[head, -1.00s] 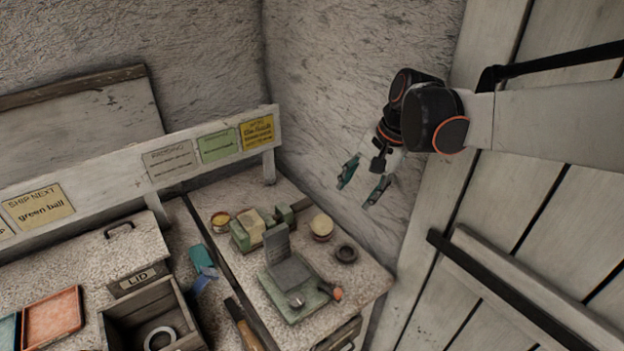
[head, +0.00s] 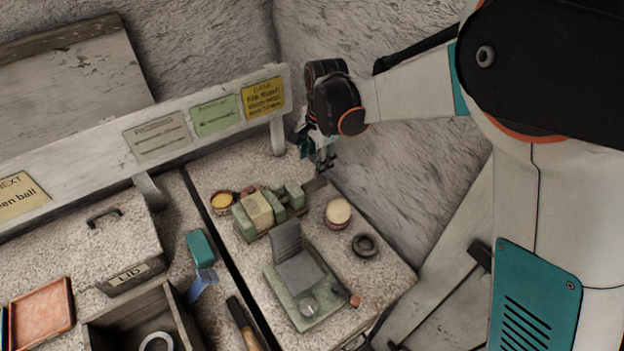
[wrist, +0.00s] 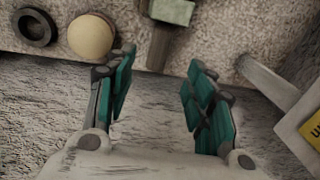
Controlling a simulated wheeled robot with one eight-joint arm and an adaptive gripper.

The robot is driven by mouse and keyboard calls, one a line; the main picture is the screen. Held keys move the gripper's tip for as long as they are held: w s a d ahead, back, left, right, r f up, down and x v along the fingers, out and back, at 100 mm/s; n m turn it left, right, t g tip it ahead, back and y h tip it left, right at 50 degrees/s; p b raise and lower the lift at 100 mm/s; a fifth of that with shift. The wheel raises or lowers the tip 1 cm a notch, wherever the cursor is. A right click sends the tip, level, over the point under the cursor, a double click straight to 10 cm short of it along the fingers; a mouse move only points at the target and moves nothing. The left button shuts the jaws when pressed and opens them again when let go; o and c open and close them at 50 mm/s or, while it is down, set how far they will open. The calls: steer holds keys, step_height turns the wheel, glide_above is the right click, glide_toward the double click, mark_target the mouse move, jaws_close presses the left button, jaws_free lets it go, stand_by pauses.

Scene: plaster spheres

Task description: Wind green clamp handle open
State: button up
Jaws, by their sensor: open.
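The green clamp (head: 280,212) lies on the speckled bench top in the head view, with a beige block (head: 258,209) between its jaws. Its short dark handle (head: 315,185) sticks out at the right end. In the wrist view, part of the green clamp (wrist: 172,11) shows at the top edge, with the grey-brown handle (wrist: 159,48) pointing down between my fingers. My gripper (head: 320,158) is open and empty, above and just behind the handle in the head view. The teal fingers also show in the wrist view (wrist: 160,62), on either side of the handle, apart from it.
A green-based device with an upright grey plate (head: 287,240) is in front. A sign board (head: 150,140) on posts runs behind, near the rough wall.

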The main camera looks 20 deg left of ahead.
mark_target(312, 183)
steer(key=f+b, duration=0.1)
steer(key=f, duration=0.3)
steer(key=a+f+b, duration=0.1)
steer(key=f, duration=0.2)
steer(key=w+f+b, duration=0.1)
steer(key=f, duration=0.3)
steer(key=shift+a+f, duration=0.15)
steer(key=shift+f, duration=0.15)
steer(key=c, duration=1.1)
